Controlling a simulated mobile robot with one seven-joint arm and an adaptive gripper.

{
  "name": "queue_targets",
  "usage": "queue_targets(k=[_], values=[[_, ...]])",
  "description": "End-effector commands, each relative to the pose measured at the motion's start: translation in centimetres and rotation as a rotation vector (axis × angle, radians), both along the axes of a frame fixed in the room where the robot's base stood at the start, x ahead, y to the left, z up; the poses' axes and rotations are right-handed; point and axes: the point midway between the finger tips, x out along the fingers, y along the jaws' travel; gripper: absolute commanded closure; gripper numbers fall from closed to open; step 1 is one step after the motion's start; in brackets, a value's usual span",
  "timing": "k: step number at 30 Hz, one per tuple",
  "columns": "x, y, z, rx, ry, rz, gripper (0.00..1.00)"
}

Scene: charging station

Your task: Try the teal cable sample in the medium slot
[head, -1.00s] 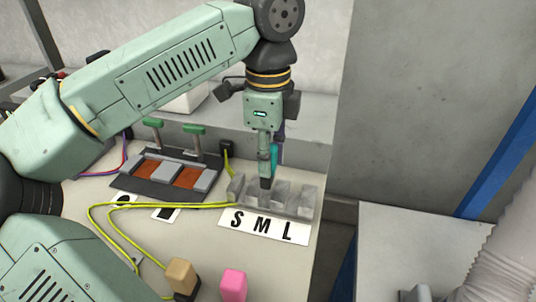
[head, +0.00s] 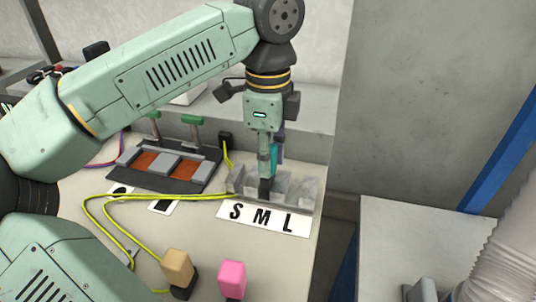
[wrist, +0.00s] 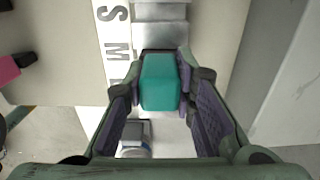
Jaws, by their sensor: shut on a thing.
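The teal cable sample (wrist: 160,82) is between the fingers of my gripper (wrist: 161,88), which is shut on it. In the head view the teal sample (head: 274,156) shows as a narrow strip beside my gripper (head: 266,186). My gripper points down at the grey slot block (head: 302,190), over its middle part. The fingers and arm hide part of the block. The label card (head: 262,218) in front reads S, M, L. The wrist view shows grey slot walls (wrist: 160,32) beyond the sample. I cannot tell whether the sample is inside a slot.
A dark tray with brown and grey pads (head: 167,165) and green-topped posts stands left of the slot block. Yellow cables (head: 130,205) run across the table. A tan block (head: 177,265) and a pink block (head: 232,277) stand at the front. The table's right edge is close to the slot block.

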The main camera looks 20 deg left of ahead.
Motion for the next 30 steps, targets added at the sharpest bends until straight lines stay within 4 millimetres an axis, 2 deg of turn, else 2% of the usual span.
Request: queue_targets(k=[21,22,30], values=[[0.0,0.0,-1.9,0.001,0.000,0.000,1.00],[0.0,0.0,-1.8,0.001,0.000,0.000,0.74],[0.0,0.0,-1.8,0.000,0.000,0.000,0.56]])
